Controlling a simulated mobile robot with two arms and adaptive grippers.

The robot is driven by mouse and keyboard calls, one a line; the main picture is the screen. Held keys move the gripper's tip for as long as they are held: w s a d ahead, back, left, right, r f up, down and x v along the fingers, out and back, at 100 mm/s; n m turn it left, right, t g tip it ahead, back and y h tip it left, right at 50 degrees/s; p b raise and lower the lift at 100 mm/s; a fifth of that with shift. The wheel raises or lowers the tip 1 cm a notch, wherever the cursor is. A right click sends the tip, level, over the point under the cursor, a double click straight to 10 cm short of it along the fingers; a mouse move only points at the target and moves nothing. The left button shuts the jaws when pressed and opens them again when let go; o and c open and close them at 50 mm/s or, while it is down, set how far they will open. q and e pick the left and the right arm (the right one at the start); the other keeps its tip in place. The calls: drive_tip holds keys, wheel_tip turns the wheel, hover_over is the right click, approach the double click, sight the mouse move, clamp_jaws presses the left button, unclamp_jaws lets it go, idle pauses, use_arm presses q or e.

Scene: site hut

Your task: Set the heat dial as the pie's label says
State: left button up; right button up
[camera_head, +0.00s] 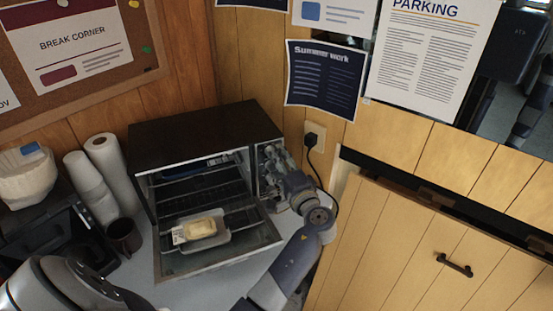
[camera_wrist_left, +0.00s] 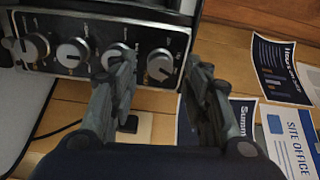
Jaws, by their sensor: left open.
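The toaster oven (camera_head: 205,133) stands on the counter with its door (camera_head: 222,262) hanging open. A pale pie (camera_head: 201,228) in a tray sits at the oven's front, over the open door. A small white label (camera_head: 180,236) shows at its left side, too small to read. My left gripper (camera_head: 273,160) is at the oven's control panel and hides much of it. In the left wrist view several round dials (camera_wrist_left: 72,52) line up on the panel. My left gripper (camera_wrist_left: 163,78) is open, its fingers on either side of the end dial (camera_wrist_left: 160,65). Contact is unclear. Dial markings are not legible.
A wall socket (camera_head: 315,137) with a plugged-in black cord is close on the right. Wooden panelling with posters borders the space.

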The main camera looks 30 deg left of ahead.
use_arm(q)
drive_tip(key=v, duration=0.6)
drive_tip(key=shift+s+d, duration=0.2)
drive_tip(key=shift+d, duration=0.15)
